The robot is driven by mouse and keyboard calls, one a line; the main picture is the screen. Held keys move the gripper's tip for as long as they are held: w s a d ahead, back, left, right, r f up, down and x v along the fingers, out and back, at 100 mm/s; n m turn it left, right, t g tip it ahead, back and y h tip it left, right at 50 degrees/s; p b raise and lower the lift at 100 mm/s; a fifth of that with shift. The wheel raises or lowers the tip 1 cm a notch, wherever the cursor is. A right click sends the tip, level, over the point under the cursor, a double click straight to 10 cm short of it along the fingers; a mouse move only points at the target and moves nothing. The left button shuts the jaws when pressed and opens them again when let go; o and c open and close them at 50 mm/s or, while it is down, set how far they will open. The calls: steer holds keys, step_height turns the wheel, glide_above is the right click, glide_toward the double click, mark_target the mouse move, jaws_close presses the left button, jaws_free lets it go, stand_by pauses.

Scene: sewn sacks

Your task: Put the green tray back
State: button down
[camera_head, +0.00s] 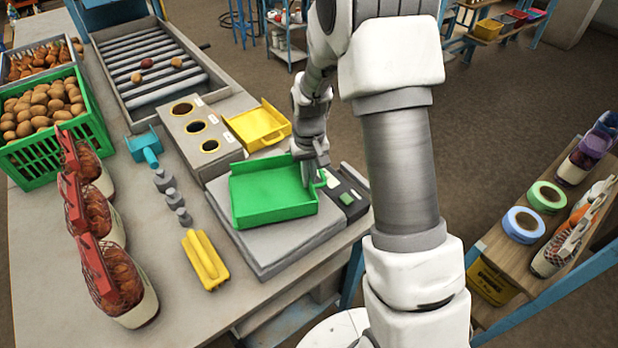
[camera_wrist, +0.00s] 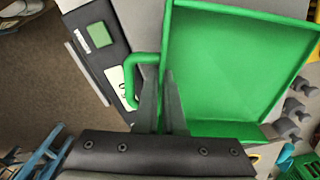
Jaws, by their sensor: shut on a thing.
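The green tray (camera_head: 272,193) is over the grey scale platform (camera_head: 290,249) on the workbench. It is empty and looks level; I cannot tell whether it rests on the platform or hangs just above it. My gripper (camera_head: 311,180) is at the tray's right side, by its handle, pointing down. In the wrist view the tray (camera_wrist: 230,70) fills the right half, with its looped handle (camera_wrist: 131,82) at its left. My gripper's fingers (camera_wrist: 163,100) are shut on the tray's edge beside the handle.
A yellow tray (camera_head: 258,125) sits behind, next to a block with round holes (camera_head: 195,127). Grey weights (camera_head: 172,197), a yellow brush-like tool (camera_head: 205,260) and a blue scoop (camera_head: 145,146) lie left. Filled net sacks (camera_head: 115,275) and a green crate (camera_head: 55,125) stand farther left.

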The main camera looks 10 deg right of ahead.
steer(key=shift+f, duration=0.45)
steer(key=shift+f, duration=0.1)
steer(key=c, duration=1)
jaws_free()
step_height(320, 180, up, 12)
steer(key=s+r+t, duration=0.3)
steer(key=s+r, duration=0.7)
steer(key=r, duration=0.2)
steer(key=shift+s+r+t+b, duration=0.1)
steer(key=shift+s+r+t, duration=0.35)
steer(key=shift+s, duration=1.75)
steer(key=shift+s+r+t+b, duration=0.15)
steer(key=shift+s+r+t, duration=0.25)
steer(key=shift+s, duration=1.85)
steer(key=shift+s+r+t+b, duration=0.1)
steer(key=shift+s+r+t, duration=0.35)
steer(key=shift+s, duration=1.75)
